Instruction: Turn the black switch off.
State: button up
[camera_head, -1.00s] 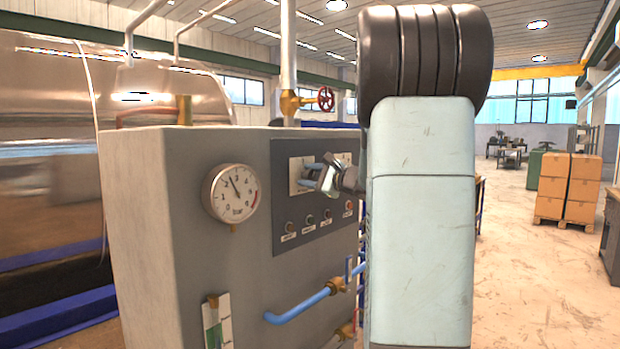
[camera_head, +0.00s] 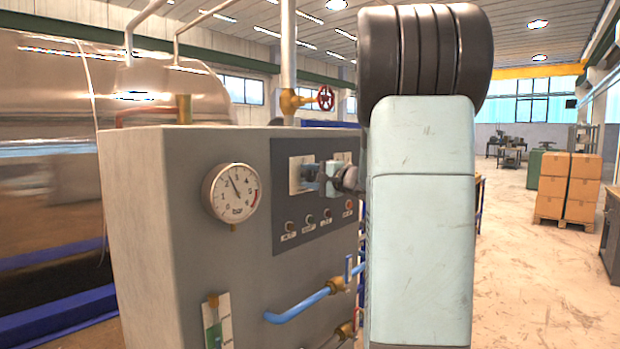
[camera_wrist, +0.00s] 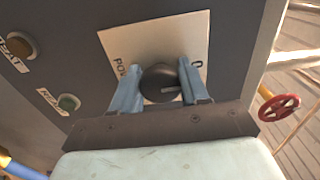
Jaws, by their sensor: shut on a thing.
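The black switch (camera_wrist: 158,84) is a round knob on a pale plate (camera_wrist: 193,29) in the wrist view. A light pointer line on its face points to the right of that view. Letters beginning "PO" are printed left of the knob and an "O" right of it, partly covered by my fingers. My gripper (camera_wrist: 161,74) has one blue-grey finger on each side of the knob and is shut on it. In the head view my gripper (camera_head: 312,176) is at the left plate (camera_head: 295,178) of the dark panel, and the knob is hidden there.
The grey cabinet (camera_head: 140,220) carries a pressure gauge (camera_head: 231,193), several small buttons below the plates and a blue pipe (camera_head: 300,306). A red valve wheel (camera_head: 326,98) stands behind it. Open floor with stacked cartons (camera_head: 568,186) lies to the right.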

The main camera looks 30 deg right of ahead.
jog(key=shift+a+f, duration=0.25)
jog(key=shift+f, duration=0.05)
jog(key=o, duration=1)
jog(key=shift+r, duration=0.1)
jog(key=shift+d, duration=0.1)
jog(key=shift+s+r, duration=0.1)
jog(key=shift+s+d, duration=0.2)
jog(key=shift+s, duration=0.1)
jog(key=v, duration=1.3)
jog(key=shift+a, duration=0.1)
